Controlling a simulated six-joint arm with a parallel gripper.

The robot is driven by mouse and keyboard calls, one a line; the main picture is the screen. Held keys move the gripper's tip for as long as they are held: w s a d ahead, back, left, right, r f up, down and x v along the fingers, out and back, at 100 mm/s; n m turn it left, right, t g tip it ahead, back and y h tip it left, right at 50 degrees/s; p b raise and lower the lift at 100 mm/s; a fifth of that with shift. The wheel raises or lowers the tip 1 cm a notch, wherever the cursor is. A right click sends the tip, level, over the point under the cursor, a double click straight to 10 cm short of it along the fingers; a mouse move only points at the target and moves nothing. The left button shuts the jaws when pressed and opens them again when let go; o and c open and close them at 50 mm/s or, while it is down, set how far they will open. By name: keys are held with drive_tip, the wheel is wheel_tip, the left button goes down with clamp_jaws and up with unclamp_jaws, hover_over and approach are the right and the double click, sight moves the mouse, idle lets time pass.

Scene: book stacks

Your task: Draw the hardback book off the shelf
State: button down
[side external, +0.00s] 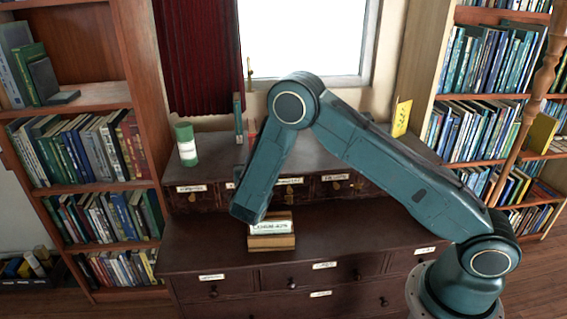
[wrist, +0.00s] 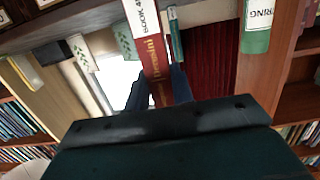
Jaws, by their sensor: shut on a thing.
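A red hardback book (wrist: 158,72) with gold lettering is between my gripper's dark fingers (wrist: 159,88) in the wrist view, which appears upside down. My gripper is shut on it, with the fingers on both sides. A white label reading "BOOK 4" (wrist: 145,18) shows at the book's end; I cannot tell what it is fixed to. In the side view a sliver of the red book (side external: 251,130) shows on top of the dark wooden desk (side external: 330,158), left of my arm's elbow. My gripper is hidden behind my arm there.
A thin teal book (side external: 238,117) stands beside the red one. A green-and-white canister (side external: 186,145) stands to the left, a yellow book (side external: 402,118) to the right. A labelled wooden block (side external: 271,240) sits on the lower desktop. Pale books (wrist: 125,40) stand nearby in the wrist view.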

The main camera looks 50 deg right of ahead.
drive_tip(key=v, duration=0.4)
drive_tip(key=shift+s+a+f, duration=0.15)
drive_tip(key=shift+f, duration=0.15)
